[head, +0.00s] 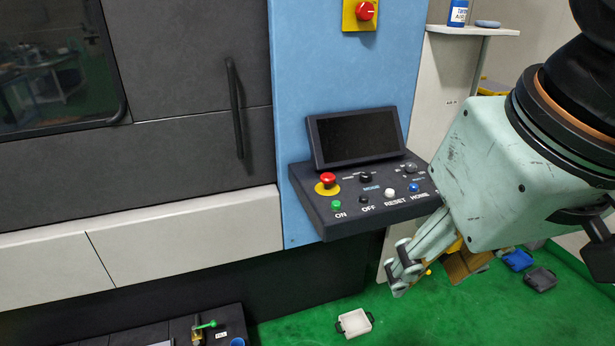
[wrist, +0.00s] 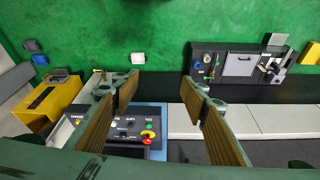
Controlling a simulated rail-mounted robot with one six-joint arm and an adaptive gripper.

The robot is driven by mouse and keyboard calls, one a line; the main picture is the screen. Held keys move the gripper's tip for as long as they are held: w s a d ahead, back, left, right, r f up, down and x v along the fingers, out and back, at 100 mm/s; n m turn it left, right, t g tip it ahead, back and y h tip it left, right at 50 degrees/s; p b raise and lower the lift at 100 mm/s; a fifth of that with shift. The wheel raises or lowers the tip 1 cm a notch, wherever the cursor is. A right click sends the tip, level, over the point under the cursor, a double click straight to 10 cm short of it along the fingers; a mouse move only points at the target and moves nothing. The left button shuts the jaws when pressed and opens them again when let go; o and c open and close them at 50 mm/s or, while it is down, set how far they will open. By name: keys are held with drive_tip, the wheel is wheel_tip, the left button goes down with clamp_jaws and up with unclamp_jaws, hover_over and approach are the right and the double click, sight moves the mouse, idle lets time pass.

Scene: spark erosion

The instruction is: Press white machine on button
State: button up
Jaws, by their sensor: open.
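The machine (head: 190,225) has dark doors, a blue column and a white lower panel. Its control panel (head: 322,222) juts out under a dark screen (head: 355,138). The green ON button (head: 336,206) is at the panel's left front, near the red emergency knob (head: 327,179); it also shows in the wrist view (wrist: 149,126). My gripper (head: 403,264) is to the right of the panel and apart from the button. In the wrist view its fingers (wrist: 160,85) are spread with nothing between them, and the left finger hides part of the panel.
A red switch on a yellow plate (head: 361,12) is above the screen. A white bin (head: 355,323) lies on the green floor. The space in front of the panel is clear.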

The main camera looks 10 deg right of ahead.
drive_tip(key=shift+c, duration=0.2)
clamp_jaws()
idle(1.3)
